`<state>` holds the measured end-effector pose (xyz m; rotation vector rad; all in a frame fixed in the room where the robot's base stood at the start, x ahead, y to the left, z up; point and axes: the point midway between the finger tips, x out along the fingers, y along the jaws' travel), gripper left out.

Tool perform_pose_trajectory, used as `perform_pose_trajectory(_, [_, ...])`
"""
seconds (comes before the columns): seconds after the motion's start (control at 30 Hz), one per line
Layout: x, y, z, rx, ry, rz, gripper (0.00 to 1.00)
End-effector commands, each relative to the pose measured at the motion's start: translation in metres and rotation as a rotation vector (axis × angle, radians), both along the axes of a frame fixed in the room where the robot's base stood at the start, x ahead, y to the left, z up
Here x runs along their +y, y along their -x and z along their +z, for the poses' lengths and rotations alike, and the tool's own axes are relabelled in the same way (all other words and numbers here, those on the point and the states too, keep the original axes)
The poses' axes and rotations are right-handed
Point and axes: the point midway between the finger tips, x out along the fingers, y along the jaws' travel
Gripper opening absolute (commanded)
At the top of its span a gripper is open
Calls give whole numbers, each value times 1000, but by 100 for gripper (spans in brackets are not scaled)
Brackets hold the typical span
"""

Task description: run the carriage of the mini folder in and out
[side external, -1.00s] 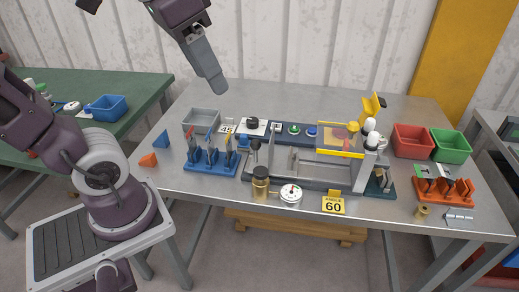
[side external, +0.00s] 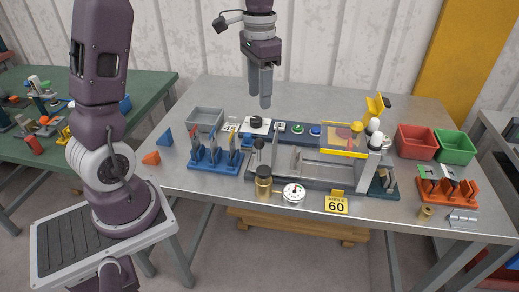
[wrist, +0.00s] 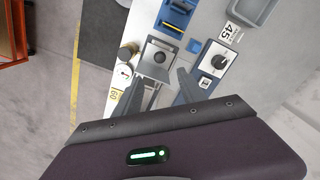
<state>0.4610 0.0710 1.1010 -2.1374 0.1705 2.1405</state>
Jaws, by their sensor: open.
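The mini folder (side external: 290,181) stands mid-table in the side external view, a low dark base with a grey bed. A black ball-topped lever (side external: 258,144) rises at its left end; it also shows from above in the wrist view (wrist: 160,57). I take the grey sliding part (side external: 300,160) on the bed as the carriage. A yellow-edged clear guard (side external: 342,138) covers its right end. My gripper (side external: 265,104) is open and empty, pointing down in the air behind the folder's left end. In the wrist view its fingers (wrist: 166,92) are apart, hiding part of the folder.
A control strip with a black rotary knob (side external: 256,121), green button (side external: 297,128) and blue button lies behind. A blue tool rack (side external: 215,163) stands left. A brass cylinder (side external: 264,183), dial gauge (side external: 293,193) and yellow 60 sign (side external: 337,204) stand in front. Red bin (side external: 416,141) at right.

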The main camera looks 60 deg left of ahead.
Motion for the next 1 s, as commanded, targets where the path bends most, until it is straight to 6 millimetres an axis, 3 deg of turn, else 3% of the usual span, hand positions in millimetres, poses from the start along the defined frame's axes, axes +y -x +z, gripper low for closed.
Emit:
perform_pose_trajectory(0.1, [-1, 2, -49, 11, 3, 0, 48])
perform_pose_trajectory(0.3, [-1, 2, -106, 5, 2, 2, 48])
perform_pose_trajectory(0.7, [-1, 1, -172, 2, 1, 1, 48])
perform_pose_trajectory(1.0, [0, 0, -181, -2, -1, 1, 48])
